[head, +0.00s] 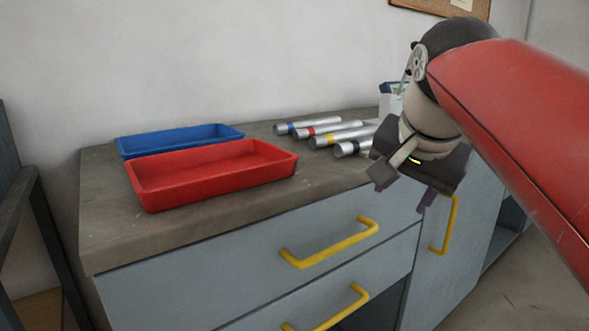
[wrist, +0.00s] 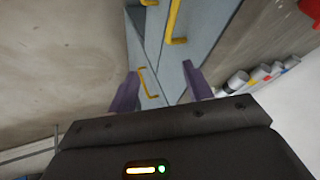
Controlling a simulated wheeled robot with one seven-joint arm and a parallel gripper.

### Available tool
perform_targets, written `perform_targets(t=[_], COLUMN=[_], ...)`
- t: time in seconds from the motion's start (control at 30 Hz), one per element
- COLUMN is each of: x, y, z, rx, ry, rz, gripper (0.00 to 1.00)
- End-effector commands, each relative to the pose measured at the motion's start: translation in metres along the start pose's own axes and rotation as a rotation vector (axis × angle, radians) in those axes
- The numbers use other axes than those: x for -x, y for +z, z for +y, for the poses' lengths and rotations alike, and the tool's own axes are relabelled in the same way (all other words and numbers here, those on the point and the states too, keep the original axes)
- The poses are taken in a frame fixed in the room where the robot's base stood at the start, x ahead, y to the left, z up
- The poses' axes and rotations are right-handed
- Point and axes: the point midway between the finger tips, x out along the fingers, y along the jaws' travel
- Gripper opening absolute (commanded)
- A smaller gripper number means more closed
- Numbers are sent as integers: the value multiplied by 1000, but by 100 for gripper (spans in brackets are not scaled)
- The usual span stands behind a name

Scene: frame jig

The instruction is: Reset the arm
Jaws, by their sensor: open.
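My gripper (head: 404,194) hangs in front of the right end of the workbench in the head view, fingers pointing down. In the wrist view its two purple fingers (wrist: 157,92) are spread wide apart with nothing between them. My red arm comes in from the right side of the head view and hides part of the bench's right end. Below the gripper, the wrist view shows the cabinet front with yellow handles and the floor.
A red tray (head: 215,186) and a blue tray (head: 180,138) stand on the workbench (head: 110,222). Several silver tubes with coloured bands (head: 318,132) lie right of them. Yellow handles (head: 330,243) stick out from the drawers. Floor (wrist: 60,60) in front is clear.

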Motion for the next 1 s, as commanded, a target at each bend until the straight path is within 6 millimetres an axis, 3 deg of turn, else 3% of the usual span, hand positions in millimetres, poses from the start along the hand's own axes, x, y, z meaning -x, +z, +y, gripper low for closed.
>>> perform_targets(t=[0.3, 0.5, 0.7, 1.0], x=[-86, -129, -144, -144], y=[121, 182, 202, 202], z=[80, 119, 132, 132], rx=[395, 565, 621, 622], ry=[-14, -25, -29, -29], rz=[-50, -69, -76, -77], gripper=[50, 50, 50, 50])
